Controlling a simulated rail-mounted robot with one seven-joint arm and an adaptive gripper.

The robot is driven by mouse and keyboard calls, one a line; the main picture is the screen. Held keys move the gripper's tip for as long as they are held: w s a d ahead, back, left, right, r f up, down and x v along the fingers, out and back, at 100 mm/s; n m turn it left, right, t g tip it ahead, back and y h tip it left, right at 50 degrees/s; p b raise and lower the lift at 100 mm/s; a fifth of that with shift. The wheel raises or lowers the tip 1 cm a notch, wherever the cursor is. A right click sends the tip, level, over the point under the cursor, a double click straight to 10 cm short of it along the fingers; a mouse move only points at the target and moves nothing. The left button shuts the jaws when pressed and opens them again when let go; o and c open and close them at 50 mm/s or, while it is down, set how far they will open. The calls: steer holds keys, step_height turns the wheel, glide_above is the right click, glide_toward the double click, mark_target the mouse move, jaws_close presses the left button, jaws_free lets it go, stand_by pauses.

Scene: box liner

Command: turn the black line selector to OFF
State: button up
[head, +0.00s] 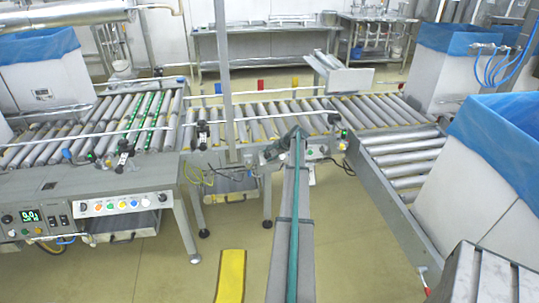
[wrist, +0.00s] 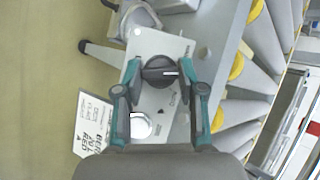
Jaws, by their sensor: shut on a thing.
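The black line selector (wrist: 158,72) is a round knob on a light grey panel (wrist: 150,100) in the wrist view. A white pointer mark on it points to the right of the picture. My gripper (wrist: 162,68) has one teal-and-grey finger on each side of the knob, with the tips closed against its sides. The small lettering beside the knob is too blurred to read. In the head view my arm reaches to the middle conveyor's front edge, and I cannot make out the knob there.
A round white button (wrist: 141,125) sits on the panel near the left finger. A printed label plate (wrist: 93,122) is beside it. Conveyor rollers (wrist: 262,65) lie to the right. In the head view, a blue-lined bin (head: 500,190) stands at right and a button panel (head: 122,204) at left.

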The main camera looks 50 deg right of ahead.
steer(key=shift+s+f+m+t+h, duration=0.15)
steer(key=shift+m+t+h, duration=0.15)
steer(key=shift+m+t, duration=0.8)
steer(key=shift+m+g, duration=0.3)
steer(key=shift+m, duration=0.2)
steer(key=o, duration=1.1)
steer(key=shift+o, duration=0.2)
